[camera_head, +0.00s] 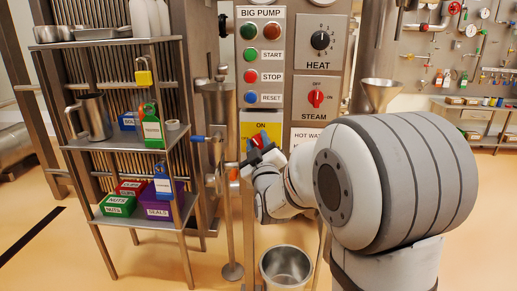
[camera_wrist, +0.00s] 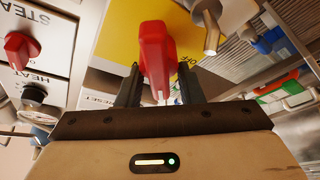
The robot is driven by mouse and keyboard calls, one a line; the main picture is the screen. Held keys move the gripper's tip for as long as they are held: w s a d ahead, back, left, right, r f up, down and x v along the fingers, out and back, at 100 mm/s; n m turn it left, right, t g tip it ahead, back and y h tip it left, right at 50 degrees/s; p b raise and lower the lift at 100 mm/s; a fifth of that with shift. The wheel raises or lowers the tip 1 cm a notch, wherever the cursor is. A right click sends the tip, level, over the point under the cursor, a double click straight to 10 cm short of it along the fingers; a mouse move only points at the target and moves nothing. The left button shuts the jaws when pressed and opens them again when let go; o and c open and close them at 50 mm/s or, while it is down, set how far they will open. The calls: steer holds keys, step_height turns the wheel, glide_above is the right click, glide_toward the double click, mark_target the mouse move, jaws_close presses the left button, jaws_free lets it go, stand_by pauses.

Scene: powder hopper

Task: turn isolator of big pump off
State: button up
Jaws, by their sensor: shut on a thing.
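The big pump isolator is a red handle (camera_head: 260,140) on a yellow plate (camera_head: 250,122), below the blue RESET button on the BIG PUMP panel. The word ON shows on the upper part of the plate in the head view. In the wrist view the red handle (camera_wrist: 156,50) stands between the two dark fingers, and part of the word OFF shows beside it on the yellow plate (camera_wrist: 117,38). My gripper (camera_wrist: 158,88) is shut on the handle. In the head view my gripper (camera_head: 256,155) partly hides the handle and the lower plate, so its exact angle is hard to tell.
A red STEAM knob (camera_head: 316,98) and a black HEAT knob (camera_head: 320,40) are to the right. A blue-handled valve (camera_head: 200,138) is close on the left. A shelf rack (camera_head: 120,140) stands farther left. A metal pot (camera_head: 286,266) is below.

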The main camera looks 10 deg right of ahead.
steer(key=n+y, duration=0.1)
steer(key=n, duration=0.1)
steer(key=n+g+b, duration=0.1)
steer(key=n, duration=0.1)
steer(key=n+y+b, duration=0.1)
steer(key=n, duration=0.1)
steer(key=shift+a+f+n+g+y, duration=0.15)
steer(key=shift+f+n+g+y, duration=0.15)
steer(key=shift+n+g, duration=0.1)
steer(key=n+g+b, duration=0.2)
steer(key=n, duration=0.3)
steer(key=shift+f, duration=0.1)
steer(key=o, duration=0.6)
steer(key=s+p, duration=0.2)
steer(key=s, duration=0.5)
steer(key=shift+s+d, duration=0.35)
steer(key=shift+d, duration=0.05)
